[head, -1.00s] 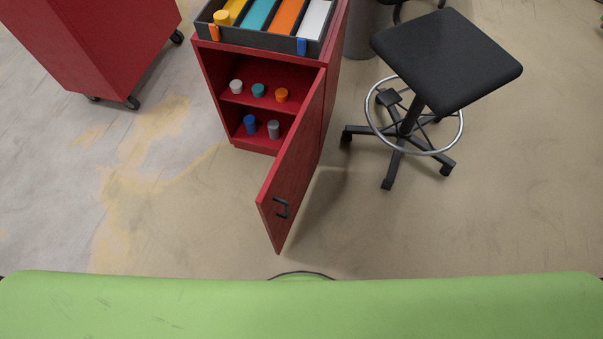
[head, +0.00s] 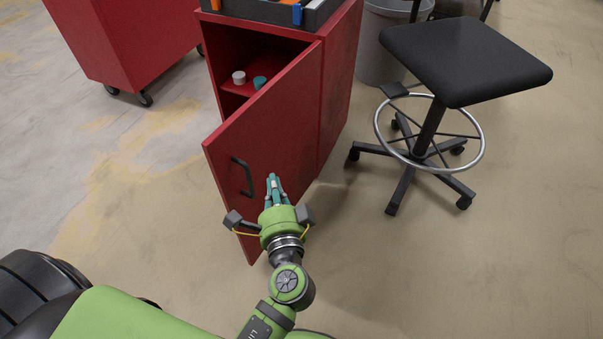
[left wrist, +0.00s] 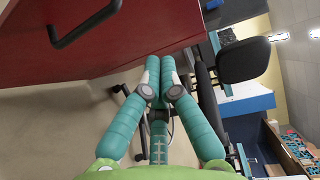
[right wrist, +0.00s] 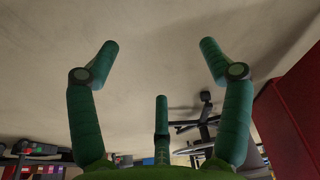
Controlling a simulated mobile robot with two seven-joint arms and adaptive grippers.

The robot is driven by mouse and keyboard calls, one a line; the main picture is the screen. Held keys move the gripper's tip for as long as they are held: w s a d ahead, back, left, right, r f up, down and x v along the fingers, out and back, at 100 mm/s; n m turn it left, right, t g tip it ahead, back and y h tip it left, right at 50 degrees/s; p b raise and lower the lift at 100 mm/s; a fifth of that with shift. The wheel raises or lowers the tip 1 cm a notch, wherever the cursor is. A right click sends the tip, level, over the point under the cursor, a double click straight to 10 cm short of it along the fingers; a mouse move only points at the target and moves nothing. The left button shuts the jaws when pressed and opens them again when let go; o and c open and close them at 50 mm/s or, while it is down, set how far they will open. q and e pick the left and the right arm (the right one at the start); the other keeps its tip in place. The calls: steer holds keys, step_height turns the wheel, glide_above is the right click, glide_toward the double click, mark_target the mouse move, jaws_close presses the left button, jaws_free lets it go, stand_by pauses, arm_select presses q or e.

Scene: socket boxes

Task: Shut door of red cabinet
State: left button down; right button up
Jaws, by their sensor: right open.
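The red cabinet (head: 342,85) stands at upper middle in the head view. Its door (head: 270,135) is partly open, hinged at the right, with a dark handle (head: 242,177) near its free edge. My left gripper (head: 273,182) is in front of the door's outer face, right of the handle. Its fingers are together and empty. I cannot tell whether they touch the door. In the left wrist view the door (left wrist: 150,30) and handle (left wrist: 85,22) are above the closed fingers (left wrist: 160,78). My right gripper (right wrist: 158,62) is open and empty in the right wrist view.
A black stool (head: 465,60) stands right of the cabinet, with a grey bin (head: 385,45) behind it. Another red cabinet (head: 130,40) on casters is at upper left. A white item (head: 239,77) and a teal item (head: 260,82) show on the inner shelf. Floor right of the door is clear.

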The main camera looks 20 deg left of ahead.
arm_select(q)
step_height(320, 180, up, 3)
steer(key=y, duration=0.1)
steer(key=p, duration=0.2)
glide_toward(244, 125)
steer(key=d+x, duration=0.1)
steer(key=x, duration=0.4)
steer(key=shift+w+a+n, duration=0.1)
steer(key=shift+a+n, duration=0.2)
steer(key=shift+a, duration=0.3)
arm_select(e)
steer(key=shift+w+d+f+t, duration=0.5)
steer(key=shift+w+d+f, duration=0.05)
steer(key=shift+w+f, duration=0.1)
